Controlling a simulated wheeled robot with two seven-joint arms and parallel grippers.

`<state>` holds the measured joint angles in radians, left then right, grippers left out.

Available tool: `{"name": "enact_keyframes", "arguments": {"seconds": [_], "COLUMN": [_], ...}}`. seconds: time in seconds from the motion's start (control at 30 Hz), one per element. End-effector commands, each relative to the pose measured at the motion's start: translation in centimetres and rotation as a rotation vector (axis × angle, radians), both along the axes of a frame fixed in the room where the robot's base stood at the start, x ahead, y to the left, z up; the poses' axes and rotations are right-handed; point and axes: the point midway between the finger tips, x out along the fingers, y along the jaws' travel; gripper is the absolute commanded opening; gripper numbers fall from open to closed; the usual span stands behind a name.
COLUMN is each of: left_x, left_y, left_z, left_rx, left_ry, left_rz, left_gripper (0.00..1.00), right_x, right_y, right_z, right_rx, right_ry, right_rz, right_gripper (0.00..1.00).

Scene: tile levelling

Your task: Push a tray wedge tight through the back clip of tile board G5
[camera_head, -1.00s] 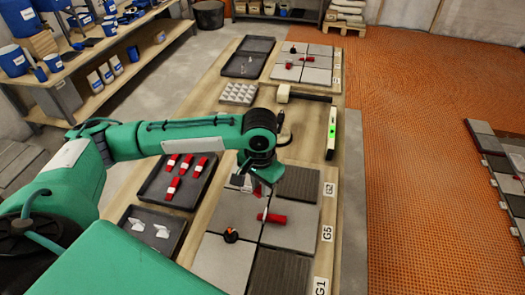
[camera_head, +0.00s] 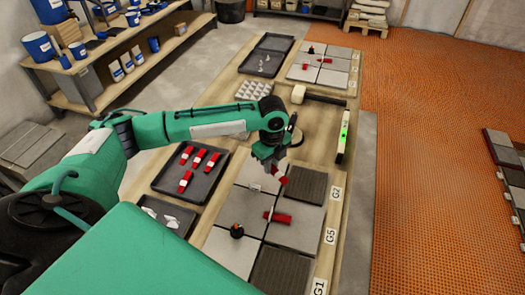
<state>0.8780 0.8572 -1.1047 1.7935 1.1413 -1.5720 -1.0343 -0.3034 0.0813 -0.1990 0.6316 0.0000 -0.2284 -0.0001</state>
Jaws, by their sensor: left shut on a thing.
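Tile board G5 (camera_head: 300,224) lies in the middle of the bench, with light grey and dark ribbed tiles beside its label. A red wedge (camera_head: 279,216) lies across its centre joint at a pale clip. Another small pale clip (camera_head: 256,188) stands in the joint further back. My left gripper (camera_head: 279,172) is shut on a red wedge (camera_head: 282,179) above the back tiles, just right of that back clip. The gripper hides part of this wedge, and I cannot tell whether it touches the tiles. My right gripper is not in view.
A dark tray (camera_head: 212,186) left of the tiles holds several red wedges. A nearer tray (camera_head: 191,222) holds white clips. A black and orange knob (camera_head: 237,231) stands on the front left tiles. A green level (camera_head: 344,134) and a mallet (camera_head: 299,95) lie further back.

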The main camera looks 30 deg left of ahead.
Motion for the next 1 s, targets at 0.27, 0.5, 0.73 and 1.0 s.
{"name": "enact_keyframes", "arguments": {"seconds": [0.27, 0.5, 0.73, 1.0], "left_x": [1.8, 3.0, 3.6, 3.7], "left_y": [2.3, 4.2, 5.2, 5.3], "left_z": [-0.7, -1.4, -1.8, -2.6], "left_rx": [0.003, 0.007, 0.009, 0.011], "left_ry": [-0.005, -0.009, -0.010, -0.010], "left_rz": [-0.450, -0.811, -1.007, -1.045], "left_gripper": [0.01, 0.01, 0.01, 0.01], "right_x": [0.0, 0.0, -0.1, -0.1], "right_y": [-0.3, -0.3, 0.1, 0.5], "right_z": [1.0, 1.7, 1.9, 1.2], "right_rx": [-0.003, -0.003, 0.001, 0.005], "right_ry": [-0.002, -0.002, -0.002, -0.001], "right_rz": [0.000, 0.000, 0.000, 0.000], "right_gripper": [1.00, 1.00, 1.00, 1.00]}}
